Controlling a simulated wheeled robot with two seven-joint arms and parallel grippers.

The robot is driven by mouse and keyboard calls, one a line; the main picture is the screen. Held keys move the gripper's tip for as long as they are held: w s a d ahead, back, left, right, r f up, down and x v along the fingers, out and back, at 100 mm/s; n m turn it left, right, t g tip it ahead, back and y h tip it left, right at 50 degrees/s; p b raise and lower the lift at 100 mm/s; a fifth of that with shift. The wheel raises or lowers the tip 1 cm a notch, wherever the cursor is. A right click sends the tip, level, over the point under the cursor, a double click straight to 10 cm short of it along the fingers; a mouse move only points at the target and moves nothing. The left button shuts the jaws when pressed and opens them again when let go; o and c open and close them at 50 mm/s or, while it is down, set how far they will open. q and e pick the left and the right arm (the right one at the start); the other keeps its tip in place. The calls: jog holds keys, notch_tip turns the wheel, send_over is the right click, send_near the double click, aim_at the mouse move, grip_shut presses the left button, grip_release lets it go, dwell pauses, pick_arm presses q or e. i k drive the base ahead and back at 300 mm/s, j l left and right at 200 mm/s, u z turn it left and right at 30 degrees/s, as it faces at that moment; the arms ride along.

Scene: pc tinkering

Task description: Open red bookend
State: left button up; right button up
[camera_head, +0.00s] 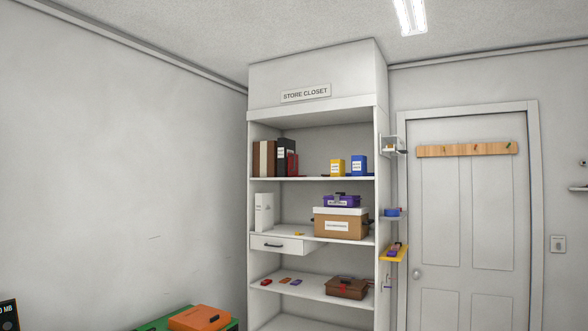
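A small red upright piece (292,164), which looks like the red bookend, stands on the upper shelf of the store closet. It is at the right end of a row of books, against a black binder (282,153) and brown books (264,158). It is small and far off, so I cannot tell whether it is open or shut. Neither of my grippers is in view.
The closet's upper shelf (318,179) has free room right of the red piece, before yellow (337,167) and blue (359,165) boxes. Lower shelves hold a cardboard box (341,228) and a brown case (346,288). An orange case (200,317) lies at the bottom left. A door (468,230) is at right.

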aim_at(292, 159)
jog(key=i+l+z, duration=0.25)
jog(key=i, duration=0.4)
jog(key=i+j+z, duration=0.2)
jog(key=i, duration=1.6)
jog(key=l, duration=0.1)
